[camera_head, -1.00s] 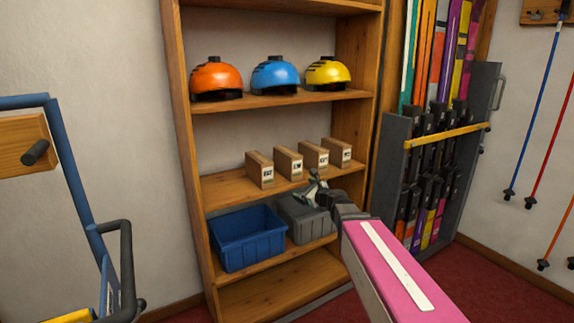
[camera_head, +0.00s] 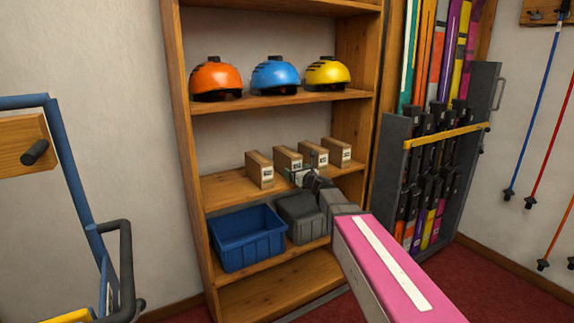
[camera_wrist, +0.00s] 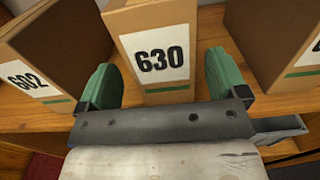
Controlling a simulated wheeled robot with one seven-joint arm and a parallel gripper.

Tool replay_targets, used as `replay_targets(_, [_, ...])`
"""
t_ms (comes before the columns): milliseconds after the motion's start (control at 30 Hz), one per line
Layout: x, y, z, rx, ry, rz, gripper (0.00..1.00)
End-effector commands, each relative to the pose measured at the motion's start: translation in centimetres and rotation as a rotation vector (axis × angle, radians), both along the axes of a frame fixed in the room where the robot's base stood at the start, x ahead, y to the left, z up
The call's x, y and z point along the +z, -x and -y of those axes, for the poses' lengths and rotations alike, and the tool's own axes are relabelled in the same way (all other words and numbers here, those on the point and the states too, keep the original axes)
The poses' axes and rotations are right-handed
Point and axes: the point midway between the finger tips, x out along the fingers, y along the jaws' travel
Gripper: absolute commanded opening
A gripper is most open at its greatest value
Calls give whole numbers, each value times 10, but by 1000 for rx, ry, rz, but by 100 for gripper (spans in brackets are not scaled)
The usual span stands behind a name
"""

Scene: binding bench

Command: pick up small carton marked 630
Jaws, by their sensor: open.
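The small carton marked 630 (camera_wrist: 158,50) is tan with a white number label and a green stripe. It stands upright on the shelf, centred in the wrist view. In the head view it appears to be the second carton from the left (camera_head: 283,157), its front partly covered by my gripper (camera_head: 301,170). My gripper (camera_wrist: 163,82) is open, with one green finger on each side of the carton's front.
A carton marked 602 (camera_wrist: 50,60) stands close on the left, and another carton (camera_wrist: 275,42) close on the right. A blue bin (camera_head: 247,240) and a grey bin (camera_head: 298,212) sit on the shelf below. Helmets (camera_head: 275,75) stand on the shelf above.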

Motion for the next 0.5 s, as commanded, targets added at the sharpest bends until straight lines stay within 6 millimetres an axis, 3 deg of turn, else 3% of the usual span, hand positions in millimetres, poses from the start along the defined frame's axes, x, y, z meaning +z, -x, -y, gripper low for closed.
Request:
replay_targets(233, [5, -34, -17, 0, 1, 1, 92])
replay_targets(500, [5, -36, -20, 0, 1, 1, 92])
